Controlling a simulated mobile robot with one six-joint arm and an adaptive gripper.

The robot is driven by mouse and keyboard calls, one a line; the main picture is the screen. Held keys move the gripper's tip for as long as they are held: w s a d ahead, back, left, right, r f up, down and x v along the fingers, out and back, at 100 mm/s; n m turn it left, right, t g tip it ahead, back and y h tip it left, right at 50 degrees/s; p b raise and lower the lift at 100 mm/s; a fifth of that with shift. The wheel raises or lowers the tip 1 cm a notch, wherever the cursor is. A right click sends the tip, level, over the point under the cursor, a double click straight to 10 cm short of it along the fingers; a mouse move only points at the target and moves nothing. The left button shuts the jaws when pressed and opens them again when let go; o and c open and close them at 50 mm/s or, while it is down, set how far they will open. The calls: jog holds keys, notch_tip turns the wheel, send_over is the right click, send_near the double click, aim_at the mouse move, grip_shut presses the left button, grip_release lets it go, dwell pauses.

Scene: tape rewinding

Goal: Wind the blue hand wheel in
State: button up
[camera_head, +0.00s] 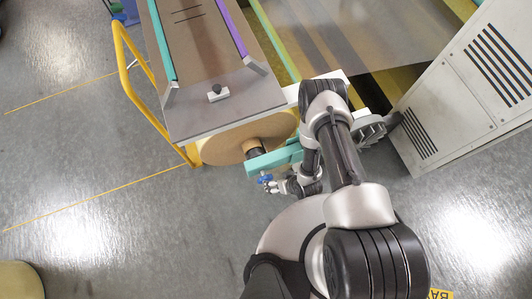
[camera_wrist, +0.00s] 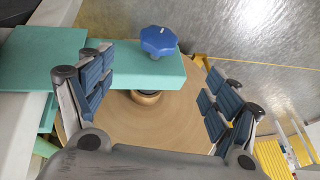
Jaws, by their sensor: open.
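The blue hand wheel (camera_wrist: 160,40) stands on a short metal stem at the edge of a teal bar (camera_wrist: 150,68) in the wrist view. In the head view the wheel (camera_head: 265,179) is a small blue spot below the teal bar (camera_head: 270,161). My gripper (camera_wrist: 165,90) is open, with its padded fingers spread to the left and right. The wheel lies beyond the fingertips, between their lines, and none of the fingers touches it. In the head view my gripper (camera_head: 277,187) is close to the wheel, partly hidden by my arm.
A large tan tape roll (camera_wrist: 140,115) lies behind the teal bar. In the head view a brown-topped machine (camera_head: 205,70) with a yellow rail (camera_head: 128,75) stands at upper left. A grey cabinet (camera_head: 470,90) stands at right.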

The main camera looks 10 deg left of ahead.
aim_at(264, 176)
jog(key=b+x, duration=0.7)
jog(key=x, duration=1)
jog(key=shift+w+a+f+b, duration=0.1)
jog(key=shift+w+f+b, duration=0.05)
jog(key=shift+b, duration=0.2)
jog(key=shift+c, duration=0.6)
jog(key=c, duration=0.9)
